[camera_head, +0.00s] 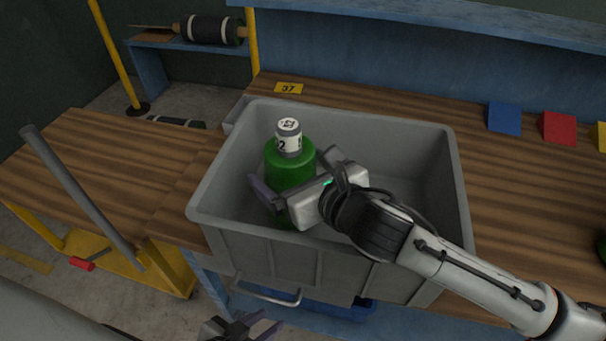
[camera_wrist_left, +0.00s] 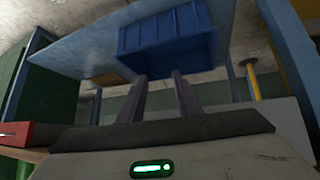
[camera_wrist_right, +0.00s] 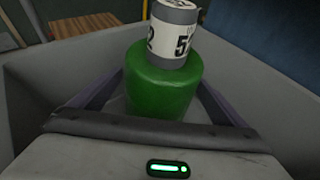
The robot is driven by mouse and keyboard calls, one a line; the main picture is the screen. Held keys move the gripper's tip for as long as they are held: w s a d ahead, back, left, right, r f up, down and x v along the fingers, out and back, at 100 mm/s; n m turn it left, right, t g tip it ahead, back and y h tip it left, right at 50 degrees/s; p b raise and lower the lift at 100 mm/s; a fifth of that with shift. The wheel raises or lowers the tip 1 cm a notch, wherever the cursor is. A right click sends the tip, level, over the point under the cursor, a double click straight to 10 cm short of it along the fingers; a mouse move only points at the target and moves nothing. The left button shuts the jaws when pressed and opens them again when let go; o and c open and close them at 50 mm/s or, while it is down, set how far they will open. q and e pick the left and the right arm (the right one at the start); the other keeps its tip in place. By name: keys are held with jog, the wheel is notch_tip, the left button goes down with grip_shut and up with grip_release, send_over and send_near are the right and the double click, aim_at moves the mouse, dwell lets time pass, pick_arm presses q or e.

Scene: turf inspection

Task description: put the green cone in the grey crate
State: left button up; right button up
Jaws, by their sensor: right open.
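The green cone (camera_head: 291,162) looks like a green round-shouldered body with a grey and white numbered top. It is inside the grey crate (camera_head: 455,210), toward its left side, and looks upright. My right gripper (camera_head: 287,164) reaches into the crate with its fingers apart on either side of the green body. The right wrist view shows the green cone (camera_wrist_right: 162,85) between these fingers, with the crate walls (camera_wrist_right: 250,75) around. The cone's base is partly hidden, so I cannot tell how it rests. My left gripper (camera_head: 266,326) is low in front of the crate, open and empty.
The crate stands on a wooden bench (camera_head: 520,220). Blue (camera_head: 504,118) and red (camera_head: 559,128) squares lie at the back right, and a yellow 37 tag (camera_head: 288,88) behind the crate. A blue bin (camera_wrist_left: 168,42) shows in the left wrist view. A grey bar (camera_head: 82,195) slants at the left.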

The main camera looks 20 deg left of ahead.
jog(key=shift+s+d+r, duration=0.15)
jog(key=shift+s+r, duration=0.05)
jog(key=shift+r, duration=0.35)
jog(key=v, duration=1.1)
jog(key=shift+s+d, duration=0.15)
jog(key=shift+d, duration=0.05)
